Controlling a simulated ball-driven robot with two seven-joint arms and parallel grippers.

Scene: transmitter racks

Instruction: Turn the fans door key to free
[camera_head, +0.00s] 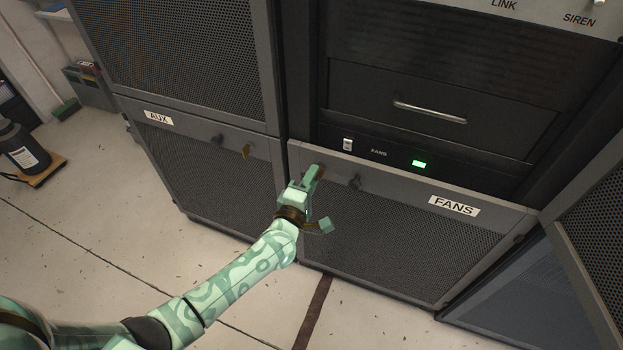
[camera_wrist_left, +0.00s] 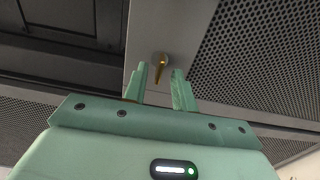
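The fans door (camera_head: 400,235) is a dark mesh panel with a white FANS label (camera_head: 454,206), low on the right rack. In the left wrist view, a brass key (camera_wrist_left: 159,72) sticks out of a round lock on the door's grey frame. My left gripper (camera_head: 313,185) is at the door's upper left corner, and it hides the key in the head view. In the left wrist view my left gripper (camera_wrist_left: 160,90) is open, with the key showing between and just beyond its fingertips, touching neither finger visibly. My right gripper is not in view.
A drawer handle (camera_head: 430,112) and green-lit FANS panel (camera_head: 380,154) are above. An open mesh door stands at right.

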